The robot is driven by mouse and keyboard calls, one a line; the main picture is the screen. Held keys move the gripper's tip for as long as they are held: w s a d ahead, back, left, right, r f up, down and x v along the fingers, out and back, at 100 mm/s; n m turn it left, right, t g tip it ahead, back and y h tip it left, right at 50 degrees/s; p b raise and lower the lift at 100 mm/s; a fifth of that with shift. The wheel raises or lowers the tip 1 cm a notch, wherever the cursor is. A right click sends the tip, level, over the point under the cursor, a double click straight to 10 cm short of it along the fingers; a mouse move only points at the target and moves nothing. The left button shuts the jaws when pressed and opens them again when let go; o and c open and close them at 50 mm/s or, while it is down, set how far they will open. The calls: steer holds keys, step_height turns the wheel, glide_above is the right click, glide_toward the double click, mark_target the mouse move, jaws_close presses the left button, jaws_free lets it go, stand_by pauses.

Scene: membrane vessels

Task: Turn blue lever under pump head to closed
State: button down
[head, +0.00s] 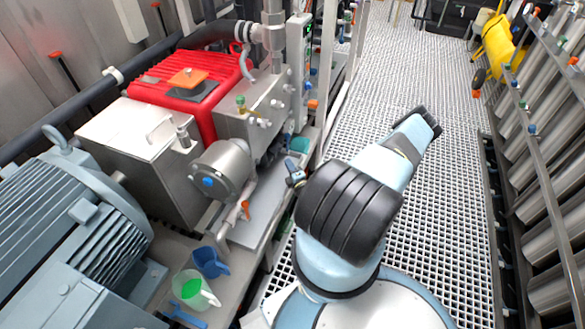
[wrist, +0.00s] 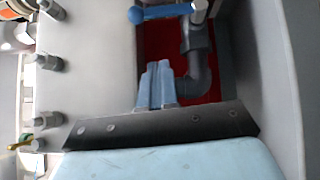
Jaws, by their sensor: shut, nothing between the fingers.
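In the wrist view a blue lever (wrist: 165,12) lies roughly crosswise at the top edge, its rounded end to the left. Its right end meets a pale metal fitting (wrist: 199,12) above a dark grey pipe elbow (wrist: 199,75). My gripper (wrist: 158,66) is shut and empty, its light blue fingers pointing at the lever with a gap between. I cannot tell the lever's open or closed state. In the head view the metal pump head (head: 222,168) shows at centre left; I cannot make out the lever there. My arm fills the lower middle.
An orange lever (head: 245,209) is below the pump head. A jug with green liquid (head: 191,287) and a blue jug (head: 210,262) stand near the front. A red machine (head: 168,85) stands behind. The grating walkway (head: 400,60) at right is largely clear.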

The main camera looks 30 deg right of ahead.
mark_target(288, 149)
steer(key=w+d, duration=0.3)
steer(key=w, duration=0.5)
steer(key=shift+d+r, duration=0.3)
steer(key=shift+d, duration=0.1)
steer(key=shift+w, duration=0.1)
